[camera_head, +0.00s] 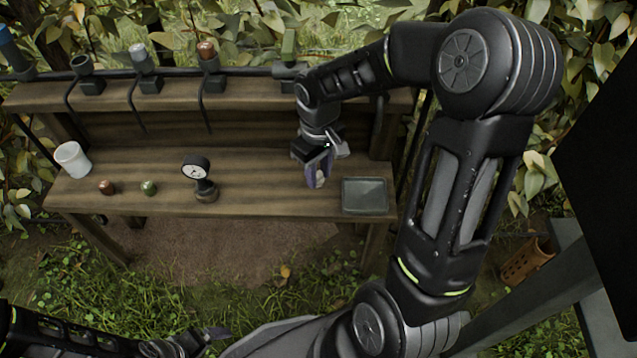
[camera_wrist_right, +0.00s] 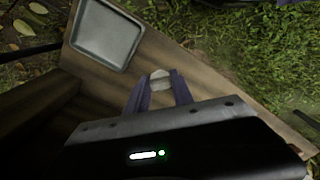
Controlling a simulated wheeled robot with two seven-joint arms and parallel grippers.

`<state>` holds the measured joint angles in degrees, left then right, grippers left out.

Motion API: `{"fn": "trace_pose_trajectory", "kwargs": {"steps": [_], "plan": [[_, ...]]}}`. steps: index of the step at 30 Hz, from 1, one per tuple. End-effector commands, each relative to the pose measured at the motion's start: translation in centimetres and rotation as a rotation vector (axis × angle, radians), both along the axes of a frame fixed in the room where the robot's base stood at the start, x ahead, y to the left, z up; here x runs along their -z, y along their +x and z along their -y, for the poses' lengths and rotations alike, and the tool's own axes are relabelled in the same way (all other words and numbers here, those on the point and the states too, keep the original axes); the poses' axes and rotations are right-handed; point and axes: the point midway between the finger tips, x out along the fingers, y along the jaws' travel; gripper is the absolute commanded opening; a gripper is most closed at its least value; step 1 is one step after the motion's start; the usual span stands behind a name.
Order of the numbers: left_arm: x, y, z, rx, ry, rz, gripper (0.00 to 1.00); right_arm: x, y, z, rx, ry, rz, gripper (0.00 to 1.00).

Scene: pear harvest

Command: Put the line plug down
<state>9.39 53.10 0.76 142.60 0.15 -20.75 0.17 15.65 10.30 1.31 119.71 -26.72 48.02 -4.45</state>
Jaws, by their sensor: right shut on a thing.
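My right gripper (camera_head: 318,172) is low over the right part of the wooden bench (camera_head: 250,178), just left of the shallow grey tray (camera_head: 366,195). Its purple-grey fingers also show in the right wrist view (camera_wrist_right: 160,98), shut on a small pale piece (camera_wrist_right: 160,80), which I take to be the line plug. Most of the plug is hidden by the fingers. Whether it touches the bench top I cannot tell. The tray (camera_wrist_right: 104,35) shows empty in the wrist view. My left gripper (camera_head: 205,338) is at the bottom edge, away from the bench; its jaw opening is unclear.
A dial gauge (camera_head: 196,172) stands mid-bench. A green piece (camera_head: 149,188), a red-brown piece (camera_head: 107,187) and a white cup (camera_head: 72,159) are further left. Several holders with hanging lines sit along the rear shelf (camera_head: 150,92). Bare bench lies between gauge and right gripper.

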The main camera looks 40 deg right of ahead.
Motion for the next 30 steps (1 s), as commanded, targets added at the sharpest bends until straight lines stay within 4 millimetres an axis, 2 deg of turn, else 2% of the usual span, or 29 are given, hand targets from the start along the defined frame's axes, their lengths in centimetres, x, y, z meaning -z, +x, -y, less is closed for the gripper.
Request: {"fn": "trace_pose_trajectory", "kwargs": {"steps": [10, 23, 24, 30], "plan": [[2.5, 0.5, -0.5, -0.012, 0.007, 0.008, 0.95, 5.0, 0.2, 0.1, 0.001, 0.000, -0.001, 0.00], [2.6, 0.6, -0.6, -0.014, 0.009, 0.010, 0.95, 5.3, 0.3, 0.2, 0.000, 0.000, -0.001, 0.00], [2.5, 0.6, -0.6, -0.015, 0.009, 0.011, 0.95, 5.2, 0.3, 0.2, 0.000, 0.000, -0.001, 0.31], [2.5, 0.6, -0.6, -0.015, 0.009, 0.011, 0.95, 5.1, 0.3, 0.2, 0.000, 0.000, -0.001, 0.47]]}}
